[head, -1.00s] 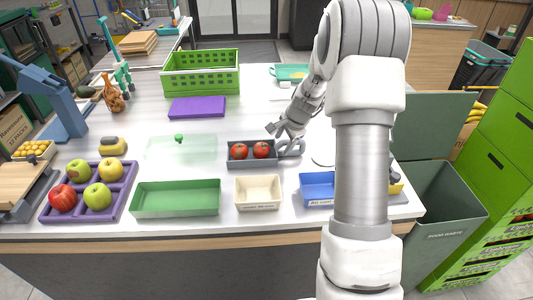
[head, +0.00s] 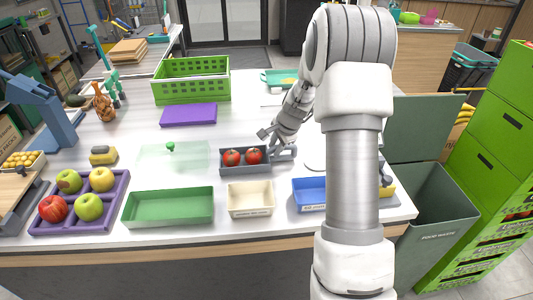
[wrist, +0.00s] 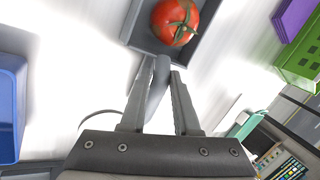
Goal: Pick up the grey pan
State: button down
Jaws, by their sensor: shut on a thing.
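The grey pan (head: 224,171) is a rectangular tray with a handle on its right side, and it holds two red tomatoes (head: 232,158). It sits near the middle of the white counter. In the head view my gripper (head: 272,146) is at the pan's right end, over the handle. In the wrist view my gripper (wrist: 160,88) is shut on the pan's grey handle (wrist: 157,85), which lies between the two fingers. The pan's corner (wrist: 137,38) and one tomato (wrist: 175,20) show beyond it. I cannot tell whether the pan is clear of the counter.
A beige bin (head: 250,212), a green tray (head: 130,212) and a blue bin (head: 300,207) stand in front. A purple board (head: 188,115) and a green crate (head: 190,98) are behind. A clear green-tinted board (head: 190,160) lies left of the pan.

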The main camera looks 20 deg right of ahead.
jog(key=shift+r, duration=0.15)
jog(key=shift+r, duration=1.45)
jog(key=w+d+r+p, duration=0.1)
jog(key=w+d+r, duration=0.1)
jog(key=d+r, duration=0.6)
jog(key=d, duration=0.3)
jog(key=shift+w+d, duration=0.2)
jog(key=shift+w, duration=0.1)
jog(key=shift+r+p, duration=0.65)
jog(key=shift+p, duration=0.2)
jog(key=shift+s, duration=0.15)
